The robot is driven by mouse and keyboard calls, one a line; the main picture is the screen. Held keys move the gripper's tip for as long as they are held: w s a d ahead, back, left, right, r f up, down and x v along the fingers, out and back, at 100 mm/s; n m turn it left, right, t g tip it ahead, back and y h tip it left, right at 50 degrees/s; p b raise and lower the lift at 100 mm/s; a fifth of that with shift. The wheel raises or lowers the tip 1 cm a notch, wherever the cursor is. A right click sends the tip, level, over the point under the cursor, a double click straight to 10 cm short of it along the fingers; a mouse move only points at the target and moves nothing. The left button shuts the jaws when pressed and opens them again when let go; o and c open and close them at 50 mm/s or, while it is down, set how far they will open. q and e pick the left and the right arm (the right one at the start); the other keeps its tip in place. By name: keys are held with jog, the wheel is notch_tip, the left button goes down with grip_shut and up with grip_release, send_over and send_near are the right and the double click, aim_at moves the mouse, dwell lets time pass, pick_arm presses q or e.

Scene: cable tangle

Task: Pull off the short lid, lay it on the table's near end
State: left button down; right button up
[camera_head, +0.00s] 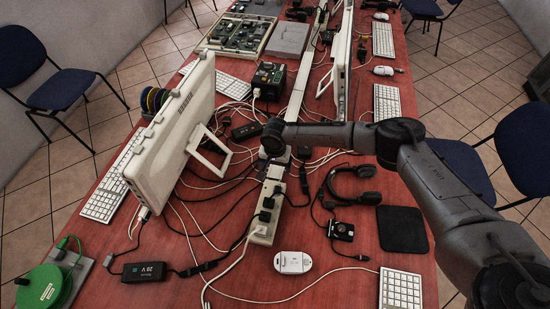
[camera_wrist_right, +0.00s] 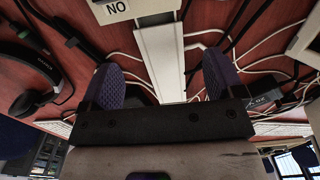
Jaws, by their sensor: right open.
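A long pale cable duct (camera_head: 298,88) runs down the middle of the table and passes behind my right gripper. A narrow pale lid strip (camera_wrist_right: 162,60) shows in the right wrist view; I take it for the short lid, but its ends are hard to make out. My right gripper (camera_head: 273,160) is over the near end of the duct, pointing down. In the right wrist view my right gripper (camera_wrist_right: 160,82) has its two dark ribbed fingers spread, one on each side of the strip, with gaps between. It holds nothing. My left gripper is not in view.
A power strip (camera_head: 265,215) with plugs lies just nearer, among loose cables. A tilted monitor (camera_head: 172,130) stands left. A headset (camera_head: 352,185), a black pad (camera_head: 402,229) and a white device (camera_head: 292,262) lie nearer. The near end of the red table (camera_head: 335,290) has some bare room.

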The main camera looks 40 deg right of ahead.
aim_at(275, 174)
jog(key=shift+f+b, duration=0.55)
jog(key=shift+f, duration=1.95)
jog(key=c, duration=1)
